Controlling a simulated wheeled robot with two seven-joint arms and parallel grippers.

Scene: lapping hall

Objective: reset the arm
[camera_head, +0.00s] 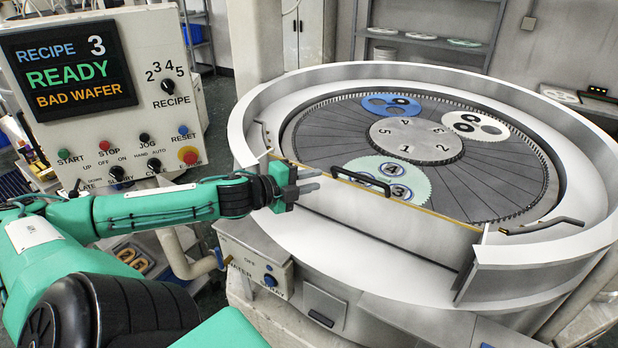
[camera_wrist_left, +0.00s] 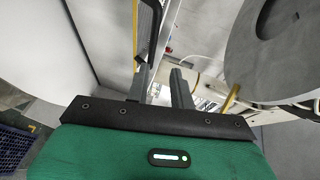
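My left arm (camera_head: 155,205), green with black joints, reaches in from the left in the head view. Its left gripper (camera_head: 314,180) is at the front left rim of the round lapping machine (camera_head: 330,235), just left of the black bar handle (camera_head: 362,181). I cannot tell whether it touches the rim. In the left wrist view the left gripper (camera_wrist_left: 160,82) has its two grey fingers apart with nothing held between them. My right gripper is in neither view.
The control panel (camera_head: 95,95) at the left reads recipe 3, READY, BAD WAFER. On the slotted plate (camera_head: 490,185) lie blue (camera_head: 372,104), white (camera_head: 465,122) and pale green (camera_head: 415,178) carriers. Shelves stand behind.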

